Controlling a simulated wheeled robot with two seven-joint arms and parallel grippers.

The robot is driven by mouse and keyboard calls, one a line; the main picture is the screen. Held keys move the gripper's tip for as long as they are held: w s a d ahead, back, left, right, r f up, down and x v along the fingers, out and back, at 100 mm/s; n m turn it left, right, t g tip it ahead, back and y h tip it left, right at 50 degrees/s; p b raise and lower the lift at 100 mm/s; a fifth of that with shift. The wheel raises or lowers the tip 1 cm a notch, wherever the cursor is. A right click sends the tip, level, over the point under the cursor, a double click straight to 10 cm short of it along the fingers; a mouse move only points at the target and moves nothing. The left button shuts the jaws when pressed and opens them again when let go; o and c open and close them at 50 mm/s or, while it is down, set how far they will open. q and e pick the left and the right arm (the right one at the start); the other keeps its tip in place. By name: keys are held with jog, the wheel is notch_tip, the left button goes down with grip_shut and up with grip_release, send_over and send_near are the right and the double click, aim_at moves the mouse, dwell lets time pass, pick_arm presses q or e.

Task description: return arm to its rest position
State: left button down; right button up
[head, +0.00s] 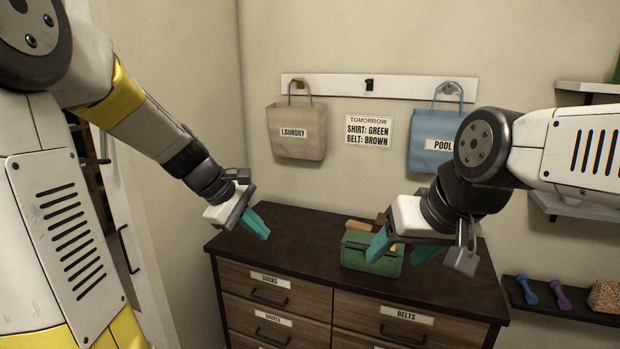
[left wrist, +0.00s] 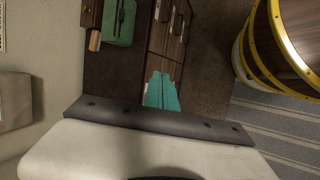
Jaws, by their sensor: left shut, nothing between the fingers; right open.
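My left gripper (head: 256,221) has teal fingers and is shut with nothing between them. It hangs in the air at the left end of the dresser top (head: 290,245). Its shut fingers also show in the left wrist view (left wrist: 162,92). My right gripper (head: 408,250) is open, its teal fingers apart, in front of and above the right part of the dresser. A green bag (head: 368,257) stands on the dresser top, beside and partly behind a right finger; I cannot tell whether they touch. The bag also shows in the left wrist view (left wrist: 121,22).
A beige laundry bag (head: 298,135) and a blue pool bag (head: 432,152) hang from a wall rail (head: 375,88). A sign (head: 369,131) is between them. A low shelf (head: 570,305) with dumbbells is at right.

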pick_arm(q)
jog(key=s+a+r+m+t+y, duration=0.1)
jog(key=s+r+m, duration=0.2)
jog(key=s+m, duration=0.3)
jog(key=s+a+r+m+t+y, duration=0.1)
jog(key=s+r+m+y, duration=0.1)
jog(key=s+m, duration=0.4)
jog(key=s+r, duration=0.1)
jog(key=s, duration=0.4)
jog(key=shift+s+a+m, duration=0.3)
jog(key=shift+a, duration=0.1)
